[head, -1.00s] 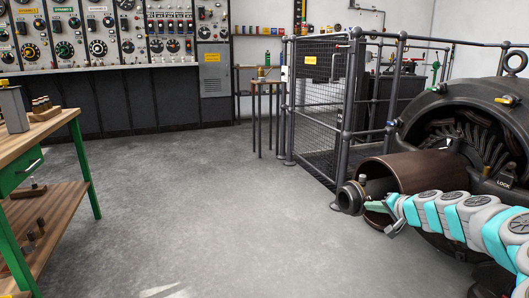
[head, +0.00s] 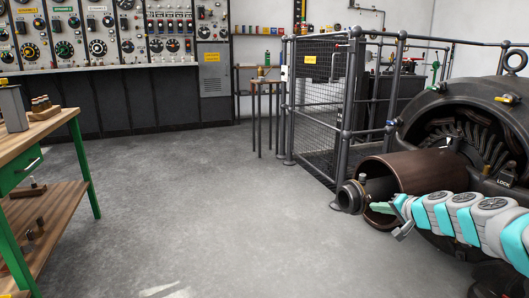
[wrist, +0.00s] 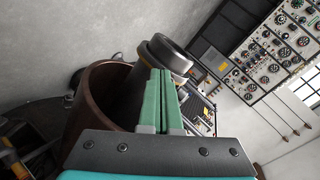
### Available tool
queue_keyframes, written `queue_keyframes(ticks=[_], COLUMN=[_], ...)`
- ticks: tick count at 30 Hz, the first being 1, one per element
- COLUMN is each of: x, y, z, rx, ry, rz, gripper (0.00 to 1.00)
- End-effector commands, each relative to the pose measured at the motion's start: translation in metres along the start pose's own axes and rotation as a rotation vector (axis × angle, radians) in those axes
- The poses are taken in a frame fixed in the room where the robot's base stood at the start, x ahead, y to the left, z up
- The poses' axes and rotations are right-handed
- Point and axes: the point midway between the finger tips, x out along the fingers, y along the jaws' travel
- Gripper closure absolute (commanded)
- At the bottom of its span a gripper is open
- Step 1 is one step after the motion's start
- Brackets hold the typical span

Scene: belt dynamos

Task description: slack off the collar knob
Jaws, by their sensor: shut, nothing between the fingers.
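My gripper (head: 382,207) is at the right of the head view, its green fingers shut and empty in front of the open end of a brown cylinder (head: 412,174). A dark shaft end with a round collar (head: 350,197) sticks out to the left of the fingertips. A small knob-like part (head: 362,178) stands on top of it; I cannot tell for sure that it is the collar knob. In the wrist view the shut fingers (wrist: 164,74) point at the dark collar (wrist: 166,54), beside the brown cylinder (wrist: 92,92). Whether they touch it is unclear.
The dynamo housing (head: 455,105), with a LOCK label, fills the right side. A mesh cage with railings (head: 318,85) stands behind the cylinder. A wooden workbench (head: 45,135) is at the left. The grey floor (head: 210,200) between is clear.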

Motion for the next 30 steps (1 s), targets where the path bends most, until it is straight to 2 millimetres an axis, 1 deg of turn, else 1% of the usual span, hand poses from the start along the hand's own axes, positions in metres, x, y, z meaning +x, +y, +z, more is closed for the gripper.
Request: queue_keyframes(ticks=[3, 9, 21, 23, 30], x=[-0.014, -0.030, -0.033, -0.035, -0.043], y=[0.000, 0.001, -0.002, -0.006, -0.029], z=[0.000, 0.002, 0.001, -0.001, -0.010], rx=[0.001, 0.000, 0.016, 0.055, 0.366], ry=[0.000, -0.003, -0.003, -0.004, -0.003], rz=[0.000, 0.001, 0.001, 0.000, 0.001], gripper=[1.00, 1.00, 1.00, 1.00, 1.00])
